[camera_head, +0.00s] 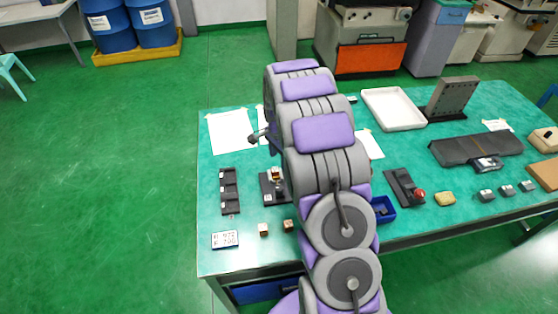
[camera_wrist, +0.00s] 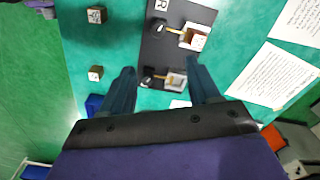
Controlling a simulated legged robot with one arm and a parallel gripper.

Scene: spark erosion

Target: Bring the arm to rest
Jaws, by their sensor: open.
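My gripper (camera_wrist: 161,70) is open in the wrist view, with two dark teal fingers apart and nothing between them. It points toward a black fixture plate (camera_wrist: 151,50) with two small clamp-like parts, one beside a brownish block (camera_wrist: 193,38). I cannot tell how high the fingers are above the plate. In the head view my grey and purple arm reaches out over the green table (camera_head: 213,180). It hides much of my gripper and part of the fixture plate (camera_head: 266,190).
Two small cubes (camera_head: 263,229) (camera_head: 288,225) and a number plate (camera_head: 225,240) lie near the front edge. A black rack (camera_head: 229,190) is to the left. A blue bin (camera_head: 384,210), a red-knobbed fixture (camera_head: 405,188) and a white tray (camera_head: 393,109) are to the right.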

